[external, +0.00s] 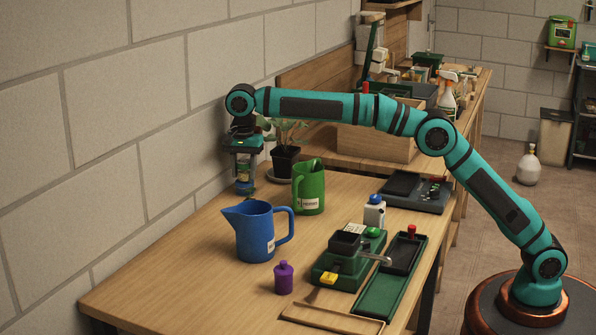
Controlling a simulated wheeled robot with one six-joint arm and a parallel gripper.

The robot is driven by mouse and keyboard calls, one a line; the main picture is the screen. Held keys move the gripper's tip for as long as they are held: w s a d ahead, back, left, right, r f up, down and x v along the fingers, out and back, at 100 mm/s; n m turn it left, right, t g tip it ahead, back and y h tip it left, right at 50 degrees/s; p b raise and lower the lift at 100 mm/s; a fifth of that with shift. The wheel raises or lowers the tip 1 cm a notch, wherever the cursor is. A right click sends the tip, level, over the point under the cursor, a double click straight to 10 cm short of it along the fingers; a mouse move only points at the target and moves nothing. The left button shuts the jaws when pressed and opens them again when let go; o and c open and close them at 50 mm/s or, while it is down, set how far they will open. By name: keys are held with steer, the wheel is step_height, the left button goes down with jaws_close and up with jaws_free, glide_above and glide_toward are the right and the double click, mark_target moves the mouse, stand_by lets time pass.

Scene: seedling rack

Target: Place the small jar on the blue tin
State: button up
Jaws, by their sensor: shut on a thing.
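My gripper (243,150) points down at the far left end of the table, close to the wall. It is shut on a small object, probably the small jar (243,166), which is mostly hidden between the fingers.
A blue pitcher (256,232), a green pitcher (309,188) and a potted plant (285,164) stand near my gripper. A purple bottle (283,279) stands at the front. Green trays (385,290) and a white bottle (374,214) fill the right side. The table's front left is clear.

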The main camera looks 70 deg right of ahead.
mark_target(244, 162)
steer(key=shift+f, duration=0.1)
steer(key=o, duration=1)
steer(key=shift+r, duration=2.15)
